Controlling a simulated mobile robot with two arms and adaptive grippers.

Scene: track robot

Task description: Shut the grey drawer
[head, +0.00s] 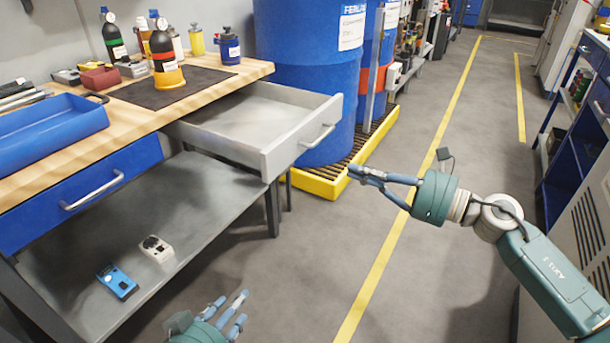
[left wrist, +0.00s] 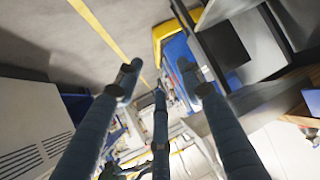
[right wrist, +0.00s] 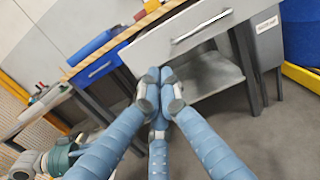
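The grey drawer (head: 255,125) is pulled out from under the wooden worktop, its inside empty. Its front carries a bar handle (head: 318,137). The right wrist view shows the drawer front (right wrist: 160,45) and handle (right wrist: 202,26) ahead. My right gripper (head: 357,173) is to the right of the drawer front in the head view, apart from it, with fingertips together and nothing between them. Its tips (right wrist: 160,88) appear below the handle in the right wrist view. My left gripper (head: 228,305) is low at the bottom, fingers spread and empty; its fingers (left wrist: 160,80) also show apart in the left wrist view.
A blue closed drawer (head: 80,195) is left of the grey one. Bottles, a blue tray (head: 45,130) and a dark mat stand on the worktop (head: 225,75). Blue drums (head: 305,60) on a yellow-edged pallet (head: 325,183) stand behind the drawer. The aisle floor is clear.

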